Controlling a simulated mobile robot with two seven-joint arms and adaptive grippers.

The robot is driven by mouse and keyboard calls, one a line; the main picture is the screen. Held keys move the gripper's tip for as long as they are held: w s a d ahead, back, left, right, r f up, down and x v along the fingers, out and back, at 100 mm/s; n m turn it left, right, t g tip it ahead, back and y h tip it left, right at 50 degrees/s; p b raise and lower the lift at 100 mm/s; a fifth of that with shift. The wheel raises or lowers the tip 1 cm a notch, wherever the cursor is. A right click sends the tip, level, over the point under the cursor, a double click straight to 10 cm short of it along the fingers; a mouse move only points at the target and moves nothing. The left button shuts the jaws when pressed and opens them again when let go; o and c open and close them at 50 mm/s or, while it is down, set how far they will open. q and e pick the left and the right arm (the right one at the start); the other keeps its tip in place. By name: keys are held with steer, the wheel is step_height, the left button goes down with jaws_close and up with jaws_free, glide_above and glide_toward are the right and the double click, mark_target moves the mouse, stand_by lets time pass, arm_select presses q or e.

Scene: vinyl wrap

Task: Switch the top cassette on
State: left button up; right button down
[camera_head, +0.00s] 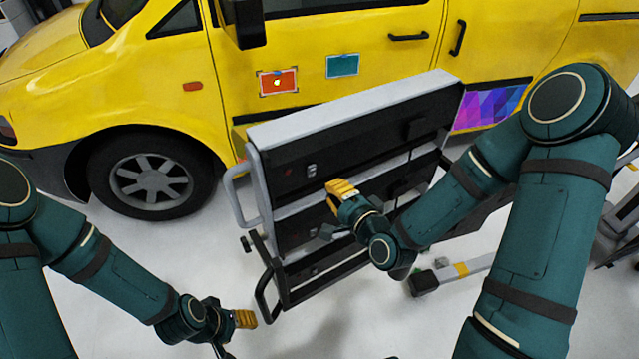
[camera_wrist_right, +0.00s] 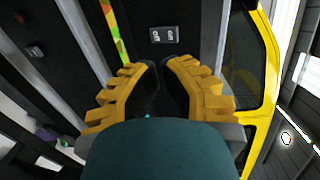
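The top cassette (camera_head: 345,145) is a black panel under the light grey top of a tilted rack beside the yellow van. A small switch block (camera_head: 311,170) with pale markings sits on its left part. In the right wrist view the switch block (camera_wrist_right: 164,35) lies just beyond the fingertips, with a gap in the picture. I cannot tell its position. My right gripper (camera_head: 335,190) has yellow fingers in front of the rack, below and right of the switch; its tips (camera_wrist_right: 159,64) are close together and hold nothing visible. My left gripper (camera_head: 247,319) is low, left of the rack.
More black cassettes (camera_head: 300,228) sit lower in the rack. A grey side handle (camera_head: 233,195) sticks out on the left. The van (camera_head: 150,85) stands close behind, with orange and teal patches on its door. Pale floor (camera_head: 120,250) is clear at the left.

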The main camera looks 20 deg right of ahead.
mark_target(315, 169)
steer(key=x, duration=0.4)
steer(key=r+x, duration=0.1)
steer(key=x, duration=0.1)
steer(key=shift+w+a+r, duration=0.1)
steer(key=shift+w+a, duration=0.05)
steer(key=shift+w, duration=0.2)
arm_select(q)
steer(key=shift+f, duration=0.65)
steer(key=shift+r, duration=0.15)
arm_select(e)
steer(key=shift+r, duration=0.1)
steer(key=shift+w+a+r+g+p, duration=0.15)
steer(key=shift+w+r+g+p, duration=0.35)
steer(key=shift+p, duration=0.65)
steer(key=shift+s+f+b, duration=0.1)
steer(key=shift+f+b, duration=0.2)
steer(key=shift+f, duration=0.1)
arm_select(q)
steer(key=shift+s+r, duration=0.25)
steer(key=shift+r, duration=0.7)
